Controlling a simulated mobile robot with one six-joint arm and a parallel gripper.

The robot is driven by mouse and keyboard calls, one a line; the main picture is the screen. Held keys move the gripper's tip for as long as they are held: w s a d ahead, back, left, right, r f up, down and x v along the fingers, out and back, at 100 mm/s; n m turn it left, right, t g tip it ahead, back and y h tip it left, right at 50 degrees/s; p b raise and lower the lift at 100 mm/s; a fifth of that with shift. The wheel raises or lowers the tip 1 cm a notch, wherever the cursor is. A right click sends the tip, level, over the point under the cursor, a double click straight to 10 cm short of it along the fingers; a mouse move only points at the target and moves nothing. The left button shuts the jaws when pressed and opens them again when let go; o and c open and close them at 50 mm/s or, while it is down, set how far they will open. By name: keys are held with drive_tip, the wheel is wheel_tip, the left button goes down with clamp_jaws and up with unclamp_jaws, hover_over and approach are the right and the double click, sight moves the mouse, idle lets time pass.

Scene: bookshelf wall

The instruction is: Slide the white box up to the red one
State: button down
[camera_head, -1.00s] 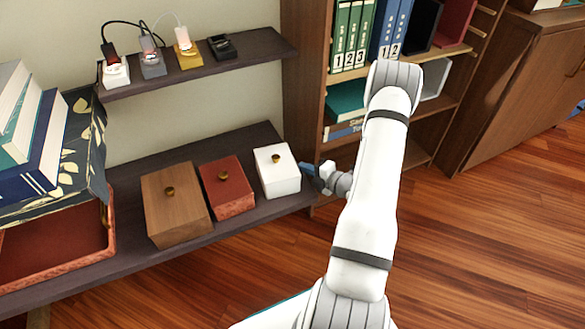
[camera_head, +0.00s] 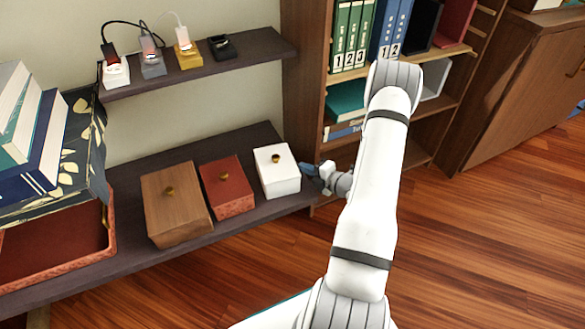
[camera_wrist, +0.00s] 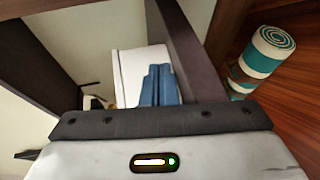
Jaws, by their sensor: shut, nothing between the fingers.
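The white box (camera_head: 277,171) with a brass knob stands on the lower dark shelf, at the right end of the row. The red box (camera_head: 227,187) stands to its left, with a narrow gap between them. My gripper (camera_head: 306,170) is at the right side of the white box, its fingertips close to or touching that side; I cannot tell which. In the wrist view the blue fingers (camera_wrist: 159,84) are together and empty, in front of the white box (camera_wrist: 140,68). The red box is hidden there.
A wooden box (camera_head: 175,205) stands left of the red one. A stack of books (camera_head: 45,150) and a red tray (camera_head: 60,262) lie further left. The upper shelf (camera_head: 205,66) carries several small gadgets. A bookcase (camera_head: 305,85) rises behind my gripper. A striped roll (camera_wrist: 262,58) shows at right.

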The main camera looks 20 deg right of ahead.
drive_tip(key=shift+a, duration=0.1)
drive_tip(key=shift+s+a, duration=0.1)
drive_tip(key=shift+a, duration=0.25)
drive_tip(key=d, duration=0.2)
drive_tip(key=w+d, duration=0.1)
drive_tip(key=d, duration=0.1)
drive_tip(key=shift+p, duration=0.3)
